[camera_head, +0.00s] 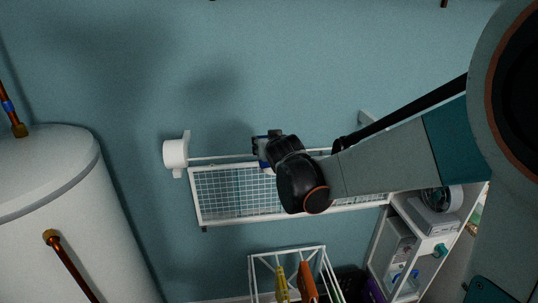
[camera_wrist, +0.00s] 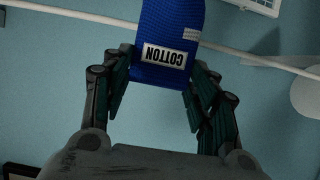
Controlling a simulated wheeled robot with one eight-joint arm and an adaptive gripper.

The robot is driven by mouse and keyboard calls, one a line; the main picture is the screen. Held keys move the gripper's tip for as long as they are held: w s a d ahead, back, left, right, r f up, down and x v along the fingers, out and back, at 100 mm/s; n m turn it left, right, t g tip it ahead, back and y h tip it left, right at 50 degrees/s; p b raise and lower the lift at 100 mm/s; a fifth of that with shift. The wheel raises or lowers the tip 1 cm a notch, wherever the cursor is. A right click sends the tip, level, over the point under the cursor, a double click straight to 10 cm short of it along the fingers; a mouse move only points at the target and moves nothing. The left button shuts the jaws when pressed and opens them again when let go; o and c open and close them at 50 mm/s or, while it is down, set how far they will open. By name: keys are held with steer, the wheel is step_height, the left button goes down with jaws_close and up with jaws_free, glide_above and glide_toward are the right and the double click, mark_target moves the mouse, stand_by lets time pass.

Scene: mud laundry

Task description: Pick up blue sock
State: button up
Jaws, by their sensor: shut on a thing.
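The blue sock (camera_wrist: 168,28) hangs between my gripper's fingers in the wrist view, with a white label reading "COTTON" and a smaller white tag. My gripper (camera_wrist: 160,80) is shut on the sock, one dark green finger on each side of it. In the head view my gripper (camera_head: 266,150) is at the white wire rack on the wall, at its upper edge. Only a small blue part of the sock (camera_head: 262,147) shows there. The far end of the sock is cut off by the top of the wrist view.
The white wire rack (camera_head: 205,222) has a bar along its top. A white boiler (camera_head: 60,205) stands at left. A white frame (camera_head: 287,249) with yellow and orange items is below. White shelves (camera_head: 428,244) stand at right. The blue wall above is bare.

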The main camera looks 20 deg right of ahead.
step_height(320, 180, up, 15)
steer(key=shift+s, duration=0.15)
stand_by(0.4)
